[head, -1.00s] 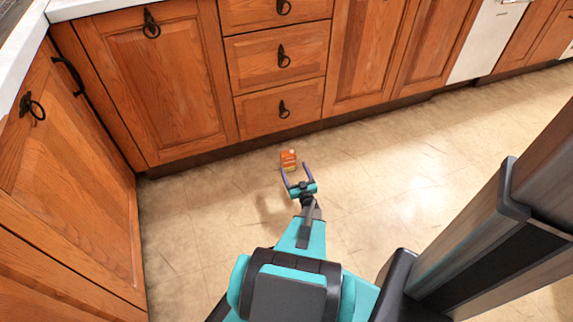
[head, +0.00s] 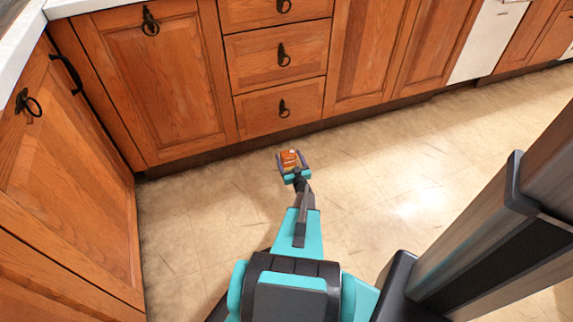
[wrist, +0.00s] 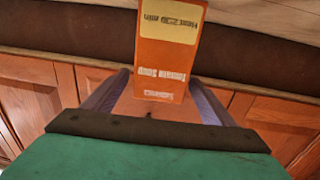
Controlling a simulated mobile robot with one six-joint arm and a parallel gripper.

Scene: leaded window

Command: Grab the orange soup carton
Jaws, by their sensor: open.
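The orange soup carton (head: 289,157) stands on the floor in front of the drawer cabinet in the head view. In the wrist view the carton (wrist: 168,50) appears upside down, with a cream label and printed text on its face. My gripper (head: 292,162) is open around the carton, with one finger on each side of it. In the wrist view the fingers (wrist: 155,90) flank the carton's lower part in the picture. Whether either finger touches it cannot be told. The carton's near lower part is hidden by my gripper in the head view.
Wooden cabinets with drawers (head: 275,60) stand just behind the carton, and another cabinet (head: 75,180) stands along the left. A white appliance (head: 487,42) is at the far right of the row. The tiled floor (head: 400,165) to the right is clear.

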